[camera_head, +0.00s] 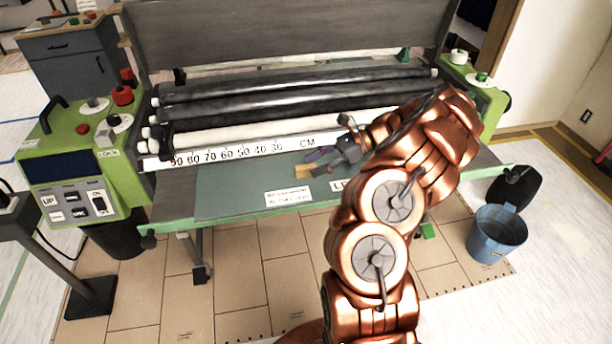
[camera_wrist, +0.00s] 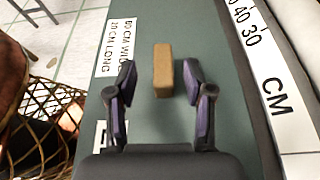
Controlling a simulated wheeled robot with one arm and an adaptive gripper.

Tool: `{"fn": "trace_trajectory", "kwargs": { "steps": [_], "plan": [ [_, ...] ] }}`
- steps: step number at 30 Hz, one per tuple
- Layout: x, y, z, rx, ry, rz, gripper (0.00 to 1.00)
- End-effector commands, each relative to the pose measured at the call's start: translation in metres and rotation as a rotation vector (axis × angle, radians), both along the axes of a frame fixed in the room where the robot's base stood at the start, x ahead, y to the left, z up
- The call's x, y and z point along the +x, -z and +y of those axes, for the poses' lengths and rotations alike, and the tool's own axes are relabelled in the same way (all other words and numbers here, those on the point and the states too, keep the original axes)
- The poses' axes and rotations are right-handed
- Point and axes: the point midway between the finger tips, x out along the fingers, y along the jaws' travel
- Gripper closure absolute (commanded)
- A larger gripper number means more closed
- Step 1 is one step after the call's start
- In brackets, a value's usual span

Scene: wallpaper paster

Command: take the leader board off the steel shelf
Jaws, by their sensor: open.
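The leader board appears to be the flat dark green panel (camera_head: 235,195) with white printed labels, lying on the steel shelf (camera_head: 172,206) at the front of the machine. It also shows in the wrist view (camera_wrist: 140,35). A small tan block (camera_wrist: 163,72) stands up from the panel; it also shows in the head view (camera_head: 303,171). My gripper (camera_wrist: 160,68) is open, with one dark purple finger on each side of the block and gaps between. It shows above the panel in the head view (camera_head: 318,161). My arm hides the panel's right part.
Black and white rollers (camera_head: 250,110) and a centimetre scale (camera_head: 230,152) run behind the panel. Green control housings (camera_head: 75,150) stand at both ends. A blue bucket (camera_head: 497,235) is on the floor at the right.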

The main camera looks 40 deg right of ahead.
Motion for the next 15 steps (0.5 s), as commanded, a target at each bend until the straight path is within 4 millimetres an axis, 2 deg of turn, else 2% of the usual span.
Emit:
{"fn": "trace_trajectory", "kwargs": {
  "steps": [5,15],
  "plan": [
    [0.004,0.003,0.009,0.000,-0.001,-0.001,0.48],
    [0.021,0.017,0.045,0.001,-0.004,0.000,0.48]
  ]
}}
